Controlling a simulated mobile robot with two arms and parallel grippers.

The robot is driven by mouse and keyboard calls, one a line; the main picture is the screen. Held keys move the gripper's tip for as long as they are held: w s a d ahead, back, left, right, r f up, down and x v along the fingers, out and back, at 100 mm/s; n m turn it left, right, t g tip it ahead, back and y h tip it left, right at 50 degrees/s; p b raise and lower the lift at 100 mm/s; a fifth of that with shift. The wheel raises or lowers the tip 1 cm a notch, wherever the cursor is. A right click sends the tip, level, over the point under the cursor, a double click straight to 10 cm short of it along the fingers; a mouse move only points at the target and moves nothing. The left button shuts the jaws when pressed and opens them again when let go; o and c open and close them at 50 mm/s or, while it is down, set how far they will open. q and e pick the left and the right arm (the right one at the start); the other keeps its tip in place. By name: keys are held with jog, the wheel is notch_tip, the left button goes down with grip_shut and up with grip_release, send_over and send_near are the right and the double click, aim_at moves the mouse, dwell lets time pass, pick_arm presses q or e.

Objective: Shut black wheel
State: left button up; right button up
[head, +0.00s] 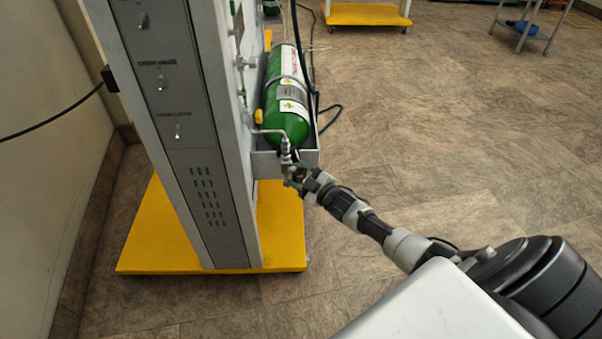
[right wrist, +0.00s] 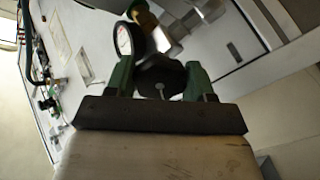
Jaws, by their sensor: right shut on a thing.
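The black wheel (right wrist: 160,78) sits between the two green fingers of my right gripper (right wrist: 160,82) in the right wrist view, and the fingers are shut on it. A round gauge (right wrist: 124,40) with a white face is just beside the wheel. In the head view my right gripper (head: 292,175) is at the valve end of the green cylinder (head: 287,100), by the metal fitting (head: 285,150). The wheel itself is too small and covered to make out there. My left gripper is not in view.
The cylinder lies in a grey bracket (head: 268,165) on the side of the grey trainer cabinet (head: 190,130). The cabinet stands on a yellow base (head: 278,225). Black hoses hang by the cylinder. The tiled floor (head: 460,150) to the right is open.

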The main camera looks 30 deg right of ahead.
jog(key=m, duration=0.2)
jog(key=shift+m, duration=0.4)
jog(key=shift+m+p, duration=0.3)
jog(key=shift+m, duration=0.1)
jog(key=m, duration=0.3)
jog(key=shift+m, duration=0.3)
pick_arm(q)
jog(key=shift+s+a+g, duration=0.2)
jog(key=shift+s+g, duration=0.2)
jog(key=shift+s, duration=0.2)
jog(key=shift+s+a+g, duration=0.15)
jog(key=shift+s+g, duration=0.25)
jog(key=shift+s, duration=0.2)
pick_arm(e)
jog(key=shift+f+m, duration=0.1)
jog(key=shift+m, duration=1.7)
jog(key=o, duration=0.9)
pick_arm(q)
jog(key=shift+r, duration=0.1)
